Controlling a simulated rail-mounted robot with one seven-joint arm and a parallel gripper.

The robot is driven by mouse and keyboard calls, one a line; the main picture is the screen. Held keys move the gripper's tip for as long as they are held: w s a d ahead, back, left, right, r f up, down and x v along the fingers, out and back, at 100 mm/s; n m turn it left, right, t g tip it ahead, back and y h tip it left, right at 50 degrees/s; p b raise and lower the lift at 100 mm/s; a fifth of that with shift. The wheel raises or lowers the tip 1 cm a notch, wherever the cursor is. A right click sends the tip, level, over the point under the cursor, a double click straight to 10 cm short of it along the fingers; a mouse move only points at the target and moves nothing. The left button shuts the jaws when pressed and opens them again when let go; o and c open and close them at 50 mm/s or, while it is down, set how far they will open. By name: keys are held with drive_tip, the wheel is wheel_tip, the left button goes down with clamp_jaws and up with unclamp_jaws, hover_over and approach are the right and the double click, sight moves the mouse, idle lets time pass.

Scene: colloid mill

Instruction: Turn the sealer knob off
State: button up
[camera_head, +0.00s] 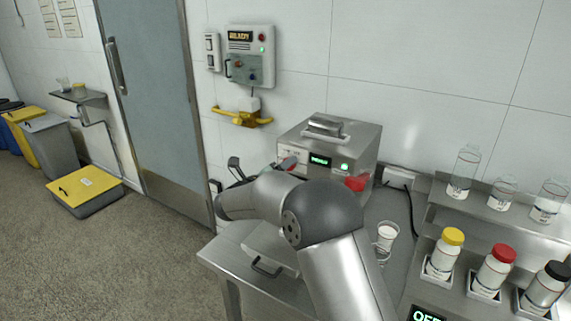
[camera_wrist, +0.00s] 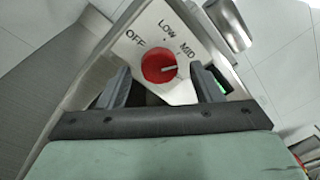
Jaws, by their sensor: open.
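The sealer (camera_head: 352,145) is a steel box against the wall with a handle on top. Its red knob (camera_head: 288,163) is at the left of the front panel, partly hidden by my arm in the head view. In the wrist view, the red knob (camera_wrist: 158,67) shows close up, with OFF, LOW and MID printed around it. The knob's white mark points right, near MID and away from OFF. My gripper (camera_wrist: 163,74) is open, with one finger on each side of the knob. Whether the fingers touch it cannot be told.
A green display (camera_head: 320,160) and a lit green button (camera_head: 345,167) are right of the knob. A cup (camera_head: 387,235) stands on the steel table. A rack (camera_head: 480,214) with several bottles is at the right. A wall control box (camera_head: 250,57) hangs behind.

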drive_tip(key=shift+x, duration=0.75)
drive_tip(key=c, duration=1)
